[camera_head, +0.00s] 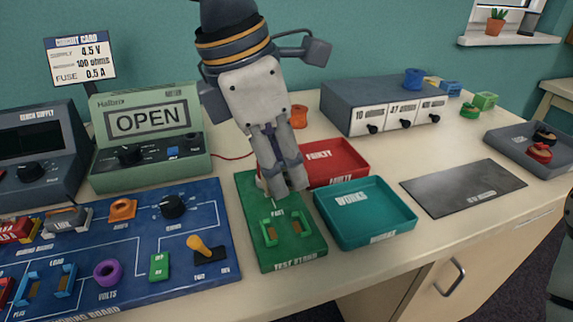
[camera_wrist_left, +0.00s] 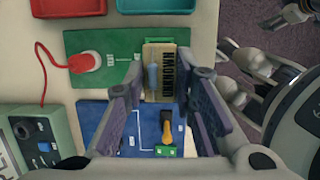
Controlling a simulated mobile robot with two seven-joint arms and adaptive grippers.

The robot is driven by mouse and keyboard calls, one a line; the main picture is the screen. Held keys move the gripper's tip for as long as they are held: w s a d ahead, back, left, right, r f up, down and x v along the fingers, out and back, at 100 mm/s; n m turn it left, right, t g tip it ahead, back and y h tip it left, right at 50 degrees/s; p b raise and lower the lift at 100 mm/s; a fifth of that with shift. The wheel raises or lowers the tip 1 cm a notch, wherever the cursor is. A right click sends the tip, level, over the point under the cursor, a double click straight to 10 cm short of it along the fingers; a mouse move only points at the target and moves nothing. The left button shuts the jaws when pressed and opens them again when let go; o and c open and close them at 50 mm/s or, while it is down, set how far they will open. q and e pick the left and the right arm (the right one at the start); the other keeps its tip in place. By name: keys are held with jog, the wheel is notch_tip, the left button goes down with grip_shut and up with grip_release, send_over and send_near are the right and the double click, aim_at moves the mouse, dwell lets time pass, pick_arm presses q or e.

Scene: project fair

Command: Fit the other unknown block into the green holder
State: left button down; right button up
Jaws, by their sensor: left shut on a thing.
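My left gripper (camera_head: 286,190) hangs over the green test stand (camera_head: 308,247) in the head view, just behind the green holder (camera_head: 270,231). The holder is a pair of green clips on the stand, with nothing between them. In the left wrist view my left gripper (camera_wrist_left: 162,85) is shut on a tan block (camera_wrist_left: 154,57) marked UNKNOWN, with a blue strip on it. The block is above the stand and covers part of it there. In the head view the fingers hide most or all of the block.
A red tray (camera_head: 340,172) and a teal tray (camera_head: 398,228) lie right of the stand. The blue board (camera_head: 215,235) with a yellow-handled switch is close on the left. A dark mat (camera_head: 465,188) is bare. A red plug (camera_wrist_left: 85,62) with its lead sits on the stand.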

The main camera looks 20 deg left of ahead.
pick_arm(q)
jog(key=shift+f, duration=3.8)
jog(key=shift+f, duration=0.3)
jog(key=c, duration=0.8)
grip_release()
jog(key=shift+o, duration=0.2)
jog(key=shift+w, duration=0.1)
jog(key=shift+r, duration=4)
